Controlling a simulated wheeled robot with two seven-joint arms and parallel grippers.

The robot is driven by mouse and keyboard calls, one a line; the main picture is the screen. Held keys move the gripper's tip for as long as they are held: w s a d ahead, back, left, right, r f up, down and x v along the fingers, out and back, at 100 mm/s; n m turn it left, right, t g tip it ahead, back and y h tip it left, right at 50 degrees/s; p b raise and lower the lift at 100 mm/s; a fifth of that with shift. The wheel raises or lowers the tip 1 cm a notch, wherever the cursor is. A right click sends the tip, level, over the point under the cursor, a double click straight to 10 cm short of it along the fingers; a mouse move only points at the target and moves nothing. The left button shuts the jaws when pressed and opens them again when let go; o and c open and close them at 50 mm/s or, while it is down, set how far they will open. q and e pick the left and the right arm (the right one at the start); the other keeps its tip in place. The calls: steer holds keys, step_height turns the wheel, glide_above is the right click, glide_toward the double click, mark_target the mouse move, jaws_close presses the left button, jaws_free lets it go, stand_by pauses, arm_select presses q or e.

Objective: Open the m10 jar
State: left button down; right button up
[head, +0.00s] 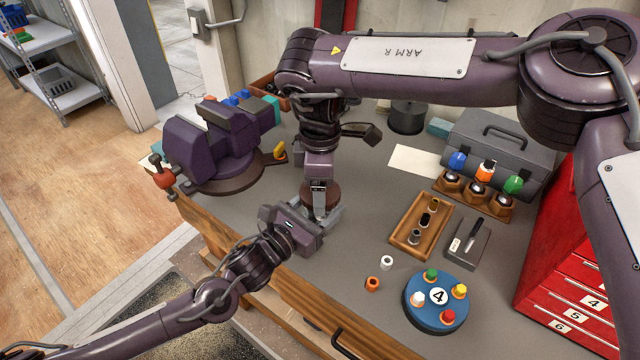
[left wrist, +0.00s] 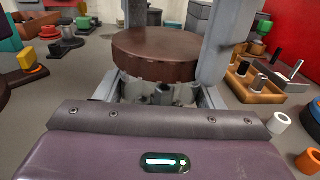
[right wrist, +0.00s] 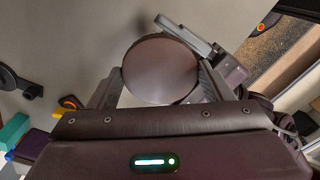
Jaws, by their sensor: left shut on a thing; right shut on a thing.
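The m10 jar has a wide, round, dark brown lid (left wrist: 160,48) over a paler, glassy body (left wrist: 155,92). In the head view the lid (head: 319,190) shows near the bench's front edge, partly behind my grippers. My left gripper (head: 322,217) comes from the front and is shut on the jar body, below the lid. My right gripper (head: 320,186) points down from above and is shut on the lid. In the right wrist view the lid (right wrist: 160,68) is a round disc between its fingers. The lid sits on the body with no clear gap.
A purple vise (head: 210,145) stands left of the jar. To the right are a wooden tray (head: 398,238), a blue round fixture (head: 418,300), white and orange rings, a grey toolbox (head: 500,140) and a red drawer cabinet (head: 570,270). The bench just right of the jar is clear.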

arm_select(q)
steer(key=shift+r, duration=0.1)
arm_select(e)
steer(key=n, duration=0.4)
steer(key=shift+w+d, duration=0.1)
steer(key=n, duration=0.4)
steer(key=shift+n, duration=0.4)
steer(key=n, duration=0.4)
steer(key=shift+r+n, duration=0.1)
steer(key=shift+n, duration=0.2)
steer(key=n, duration=0.8)
steer(key=shift+w+n, duration=0.1)
steer(key=shift+n, duration=0.3)
steer(key=n, duration=0.4)
steer(key=shift+n, duration=0.4)
steer(key=n, duration=0.4)
steer(key=shift+n, duration=0.3)
steer(key=n, duration=0.4)
steer(key=shift+n, duration=0.4)
steer(key=shift+r, duration=0.1)
